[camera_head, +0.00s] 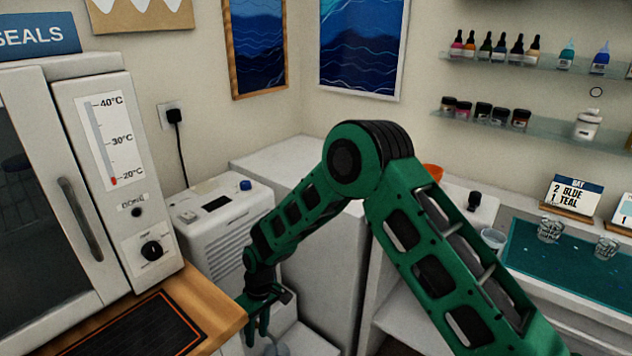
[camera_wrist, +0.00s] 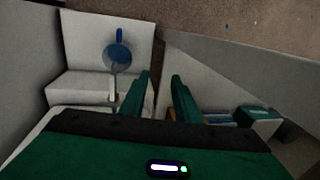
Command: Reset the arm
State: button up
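My green arm reaches across the head view, bent at a high elbow, and its far part slopes down to the left. My gripper (camera_head: 262,325) hangs low beside the wooden counter's right corner, with its fingers pointing down. In the wrist view my gripper (camera_wrist: 161,76) has its two green fingers apart, with nothing between them. A round blue-grey thing with a blue handle (camera_wrist: 117,57) lies on a pale surface to the left of the fingers. I cannot tell exactly what it is.
A wooden counter (camera_head: 208,298) with a black mat and a white oven-like cabinet (camera_head: 150,190) stand at left. A white machine (camera_head: 215,215) stands behind my gripper. At right, a teal mat (camera_head: 545,262) holds clear cups (camera_head: 550,229). Shelves of bottles (camera_head: 530,62) hang above.

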jog(key=w+d+r+m, duration=0.1)
jog(key=w+d+r, duration=0.1)
jog(key=d+r, duration=0.3)
jog(key=w+d+r+m+t+h, duration=0.1)
jog(key=w+d+r, duration=0.25)
jog(key=d, duration=0.35)
jog(key=w+d+r+m, duration=0.1)
jog(key=d+r, duration=0.4)
jog(key=d, duration=0.1)
jog(key=s+d+r+m+h, duration=0.1)
jog(key=s+d+r+m, duration=0.1)
jog(key=d+r, duration=0.6)
jog(key=s+d+r+m, duration=0.1)
jog(key=d+r+m, duration=0.25)
jog(key=d, duration=0.85)
jog(key=s+d+r+m, duration=0.2)
jog(key=s+d+r, duration=0.2)
jog(key=s+d, duration=0.3)
jog(key=s+d+r+m, duration=0.2)
jog(key=s+d+r, duration=0.2)
jog(key=s+d, duration=0.3)
jog(key=s+d+m, duration=0.2)
jog(key=s, duration=0.5)
jog(key=s+d+m, duration=0.2)
jog(key=s+d, duration=0.1)
jog(key=s, duration=0.5)
jog(key=shift+d+r+t+y, duration=0.15)
jog(key=shift+r+t+y, duration=0.1)
jog(key=shift+t+y, duration=0.15)
jog(key=shift+s, duration=0.1)
